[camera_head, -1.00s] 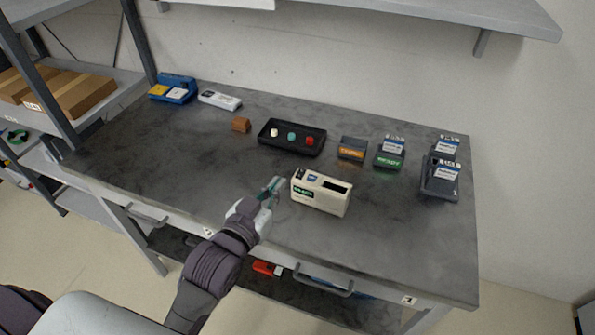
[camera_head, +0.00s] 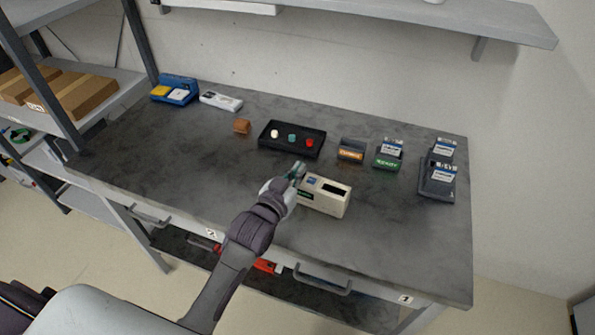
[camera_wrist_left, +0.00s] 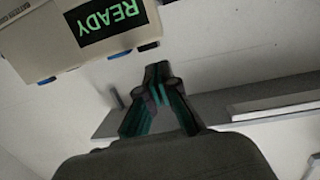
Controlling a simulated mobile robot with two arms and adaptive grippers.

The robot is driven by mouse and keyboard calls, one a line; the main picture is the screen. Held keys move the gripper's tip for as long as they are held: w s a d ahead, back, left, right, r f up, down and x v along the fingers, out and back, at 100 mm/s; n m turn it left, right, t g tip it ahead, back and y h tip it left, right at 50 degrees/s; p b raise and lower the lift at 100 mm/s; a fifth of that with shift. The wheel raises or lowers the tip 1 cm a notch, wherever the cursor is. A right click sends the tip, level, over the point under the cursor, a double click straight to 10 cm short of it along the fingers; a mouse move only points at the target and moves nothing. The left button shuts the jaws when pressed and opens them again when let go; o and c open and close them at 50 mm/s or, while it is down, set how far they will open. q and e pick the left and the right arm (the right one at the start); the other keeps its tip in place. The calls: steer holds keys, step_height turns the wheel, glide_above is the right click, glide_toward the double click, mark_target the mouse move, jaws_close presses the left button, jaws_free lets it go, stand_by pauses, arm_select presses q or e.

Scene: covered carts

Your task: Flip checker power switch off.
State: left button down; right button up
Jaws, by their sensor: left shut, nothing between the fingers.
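The checker (camera_head: 327,197) is a cream box with a dark slot on top, standing near the front middle of the table. In the left wrist view the checker (camera_wrist_left: 40,35) shows upside down at upper left, with a green "READY" on its dark display (camera_wrist_left: 110,20). My left gripper (camera_head: 298,170) is shut and empty at the checker's left end, hiding part of it in the head view. In the left wrist view the fingertips (camera_wrist_left: 157,72) are together below the checker's edge. I cannot make out the power switch or its position. My right gripper is not in view.
A black tray (camera_head: 266,146) with three coloured pieces lies behind the checker. Small labelled cartridges and stands (camera_head: 438,186) are to the right. A blue holder (camera_head: 178,84) and a white device (camera_head: 221,101) sit at the back left. The table front right is clear.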

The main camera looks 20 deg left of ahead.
arm_select(q)
steer(key=shift+f, duration=0.65)
